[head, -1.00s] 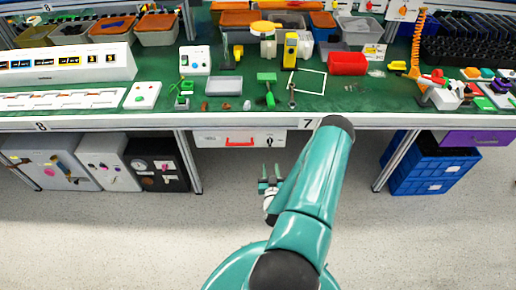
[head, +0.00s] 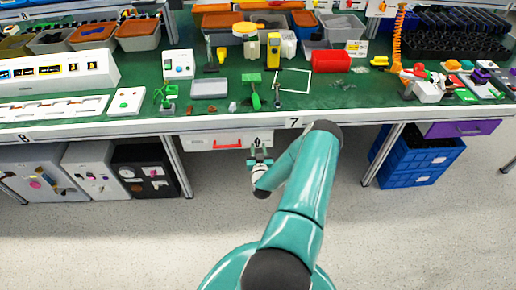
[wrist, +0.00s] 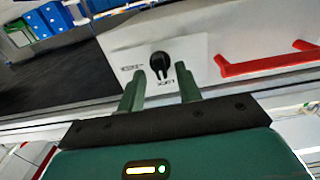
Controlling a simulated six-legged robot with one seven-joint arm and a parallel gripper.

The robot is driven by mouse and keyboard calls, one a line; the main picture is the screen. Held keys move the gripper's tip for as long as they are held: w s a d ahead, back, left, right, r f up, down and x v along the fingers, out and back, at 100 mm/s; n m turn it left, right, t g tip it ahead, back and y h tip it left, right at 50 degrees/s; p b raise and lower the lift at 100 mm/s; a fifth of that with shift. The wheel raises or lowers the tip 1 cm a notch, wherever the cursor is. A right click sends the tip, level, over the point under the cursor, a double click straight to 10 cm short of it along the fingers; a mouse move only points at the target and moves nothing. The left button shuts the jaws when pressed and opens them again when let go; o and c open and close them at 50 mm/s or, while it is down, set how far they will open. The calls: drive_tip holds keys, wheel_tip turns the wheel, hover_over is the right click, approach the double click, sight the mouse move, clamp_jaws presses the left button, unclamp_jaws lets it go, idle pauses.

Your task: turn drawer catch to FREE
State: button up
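The white drawer front (head: 200,143) hangs under the green bench, with a red handle (head: 228,144) and a black rotary catch knob (wrist: 160,65). In the wrist view the knob sits on a pale label plate (wrist: 190,58). Its narrow end appears to point at the upside-down LOCK text; the other label is too small to read surely.
The bench top (head: 330,95) above holds bins and tools. A bench leg (head: 177,165) stands left of the drawer, with dark and white cabinets beyond. Blue crates (head: 405,165) stand at the right. The floor under the drawer is clear.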

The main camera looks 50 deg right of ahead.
drive_tip(key=shift+w+d, duration=0.25)
drive_tip(key=shift+w, duration=0.05)
clamp_jaws()
